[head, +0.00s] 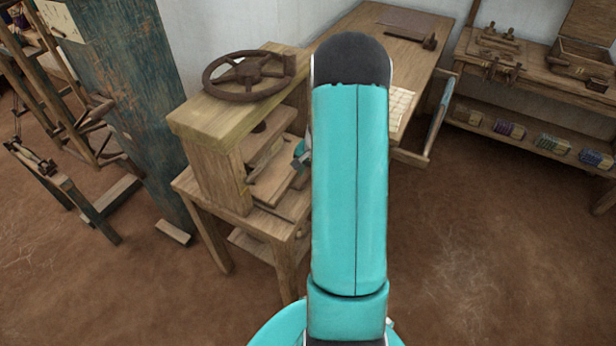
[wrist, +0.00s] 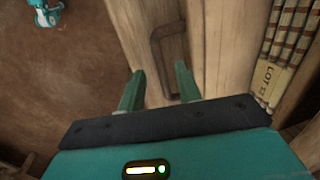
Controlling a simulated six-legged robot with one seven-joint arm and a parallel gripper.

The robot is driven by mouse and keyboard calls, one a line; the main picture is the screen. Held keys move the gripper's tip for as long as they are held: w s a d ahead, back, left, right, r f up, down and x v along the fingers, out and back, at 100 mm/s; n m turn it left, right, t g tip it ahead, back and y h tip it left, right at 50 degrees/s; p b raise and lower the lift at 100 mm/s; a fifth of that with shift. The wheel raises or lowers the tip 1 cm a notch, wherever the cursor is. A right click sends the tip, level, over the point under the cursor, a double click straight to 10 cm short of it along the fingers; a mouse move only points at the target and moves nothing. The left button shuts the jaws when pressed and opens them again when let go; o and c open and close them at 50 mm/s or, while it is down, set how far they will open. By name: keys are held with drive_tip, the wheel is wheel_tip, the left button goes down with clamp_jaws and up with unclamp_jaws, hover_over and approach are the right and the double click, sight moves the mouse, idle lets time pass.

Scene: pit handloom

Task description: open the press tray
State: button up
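The wooden press (head: 215,160) stands left of my arm in the head view, with a dark spoked wheel (head: 248,76) on top. Boards show inside its open side, but I cannot tell which is the tray. In the wrist view a pale wooden front (wrist: 128,18) carries a darker bracket-shaped wooden handle (wrist: 156,52); this looks like the tray front. My gripper (wrist: 159,70) is open and empty, its two teal fingers apart, with the lower part of the handle showing between them. Contact cannot be told. In the head view my arm hides most of the gripper.
A bundle of slats labelled LOT (wrist: 275,62) lies right of the front. A long table (head: 425,55) with an open drawer stands behind my arm. A bench (head: 530,68) with yarn bundles below is at the right. The brown floor (head: 480,240) at front right is clear.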

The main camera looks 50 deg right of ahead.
drive_tip(key=shift+w+a+f, duration=0.1)
drive_tip(key=shift+w+f, duration=0.1)
drive_tip(key=shift+f, duration=0.9)
drive_tip(key=shift+c, duration=0.4)
clamp_jaws()
drive_tip(key=s+d, duration=0.3)
drive_tip(key=s, duration=0.7)
drive_tip(key=s+d, duration=0.3)
drive_tip(key=s, duration=0.8)
drive_tip(key=shift+o, duration=0.4)
unclamp_jaws()
